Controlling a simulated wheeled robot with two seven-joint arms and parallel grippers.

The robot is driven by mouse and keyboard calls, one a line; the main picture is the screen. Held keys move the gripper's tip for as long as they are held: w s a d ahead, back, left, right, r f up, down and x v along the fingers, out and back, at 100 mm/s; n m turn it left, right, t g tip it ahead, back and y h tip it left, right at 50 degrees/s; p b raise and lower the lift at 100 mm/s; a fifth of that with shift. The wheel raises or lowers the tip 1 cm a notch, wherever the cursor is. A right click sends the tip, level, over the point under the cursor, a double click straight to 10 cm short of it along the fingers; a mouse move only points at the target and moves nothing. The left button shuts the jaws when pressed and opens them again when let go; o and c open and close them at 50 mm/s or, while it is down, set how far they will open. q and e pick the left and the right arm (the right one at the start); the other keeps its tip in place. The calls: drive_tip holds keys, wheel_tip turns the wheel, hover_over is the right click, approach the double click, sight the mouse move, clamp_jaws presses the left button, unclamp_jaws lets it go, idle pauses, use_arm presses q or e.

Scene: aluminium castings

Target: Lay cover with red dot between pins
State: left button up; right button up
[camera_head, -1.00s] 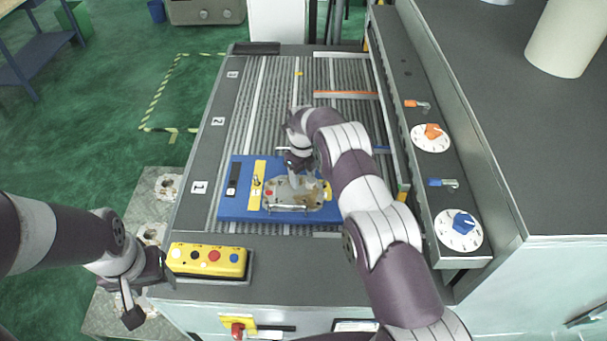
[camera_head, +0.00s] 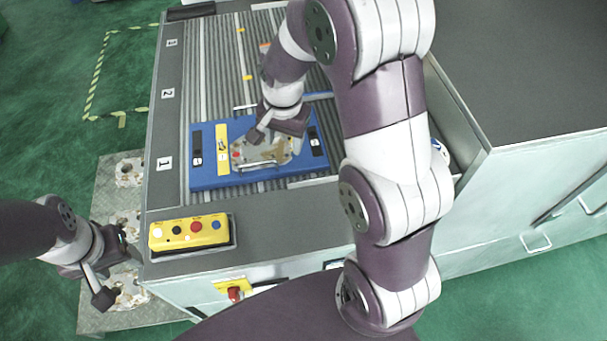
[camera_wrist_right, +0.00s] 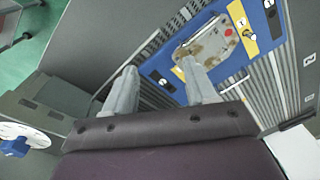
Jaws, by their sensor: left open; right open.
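The cover (camera_head: 262,152) is a stained metal plate with a red dot at its left end. It lies on the blue board (camera_head: 202,181), just right of a yellow strip (camera_head: 222,160) bearing a pin. The cover also shows in the right wrist view (camera_wrist_right: 207,42), its dot beside the yellow strip (camera_wrist_right: 240,26). A second yellow patch (camera_wrist_right: 178,73) shows at its other end; its pin is not clear. My right gripper (camera_head: 274,132) is open at the cover's far edge; contact cannot be told. Its spread fingers (camera_wrist_right: 158,78) hold nothing visible. My left gripper (camera_head: 116,270) is open and empty, away from the board.
A yellow button box (camera_head: 188,233) sits on the front ledge. The ribbed conveyor bed (camera_head: 222,70) runs behind the board. Several castings lie on a pallet (camera_head: 92,225) at the left. My right arm hides much of the right side.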

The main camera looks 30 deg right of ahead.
use_arm(q)
drive_tip(key=shift+w+a+f, duration=0.2)
drive_tip(key=shift+w+a, duration=0.05)
drive_tip(key=shift+a, duration=0.5)
use_arm(e)
drive_tip(key=s+a+n, duration=0.2)
drive_tip(key=s+n, duration=0.7)
drive_tip(key=s, duration=0.2)
drive_tip(key=shift+s+a+r+n, duration=0.15)
drive_tip(key=shift+s+r+n, duration=0.15)
drive_tip(key=shift+r, duration=0.05)
use_arm(q)
drive_tip(key=shift+d, duration=0.25)
use_arm(e)
drive_tip(key=shift+d, duration=0.25)
use_arm(q)
drive_tip(key=shift+a, duration=0.2)
use_arm(e)
drive_tip(key=shift+a, duration=0.2)
use_arm(q)
drive_tip(key=shift+d, duration=0.15)
use_arm(e)
drive_tip(key=shift+d, duration=0.15)
drive_tip(key=shift+c, duration=0.3)
